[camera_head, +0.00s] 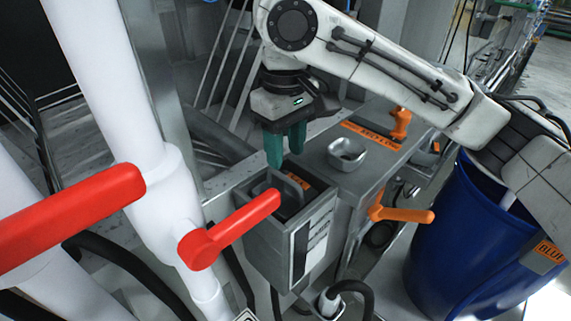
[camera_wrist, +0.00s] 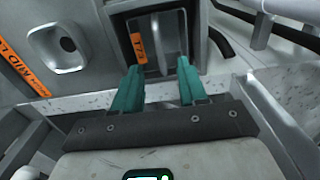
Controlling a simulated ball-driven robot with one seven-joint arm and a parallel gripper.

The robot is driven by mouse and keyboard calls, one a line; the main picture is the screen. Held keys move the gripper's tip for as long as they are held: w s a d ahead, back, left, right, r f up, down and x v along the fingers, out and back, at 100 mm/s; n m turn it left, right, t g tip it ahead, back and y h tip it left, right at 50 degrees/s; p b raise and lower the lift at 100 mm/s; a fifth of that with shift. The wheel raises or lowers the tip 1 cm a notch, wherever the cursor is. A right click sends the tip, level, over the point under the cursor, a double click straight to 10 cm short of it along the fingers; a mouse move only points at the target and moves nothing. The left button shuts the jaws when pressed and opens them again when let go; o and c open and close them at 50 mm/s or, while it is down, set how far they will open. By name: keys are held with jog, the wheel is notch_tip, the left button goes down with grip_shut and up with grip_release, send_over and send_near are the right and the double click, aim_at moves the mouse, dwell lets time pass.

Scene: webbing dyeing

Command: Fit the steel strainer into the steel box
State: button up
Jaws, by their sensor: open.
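The steel box (camera_head: 268,243) is a tall grey open-topped box below centre in the head view, with a white label on its side. A rounded steel piece (camera_head: 285,203) sits inside its mouth; it also shows in the wrist view (camera_wrist: 164,30), between my fingers. It may be the strainer, but the red handle hides part of it and I cannot tell how it is seated. My gripper (camera_head: 286,158) points down above the box's far edge, with its two green fingers apart and empty. They also show in the wrist view (camera_wrist: 160,68).
A steel bench (camera_head: 365,178) with a small square steel cup (camera_head: 347,153) and an orange handle (camera_head: 400,122) adjoins the box on the right. A red lever (camera_head: 232,228) crosses before the box. A blue barrel (camera_head: 460,245) stands at right; white pipes (camera_head: 120,80) stand left.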

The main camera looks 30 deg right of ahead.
jog(key=shift+r, duration=2.4)
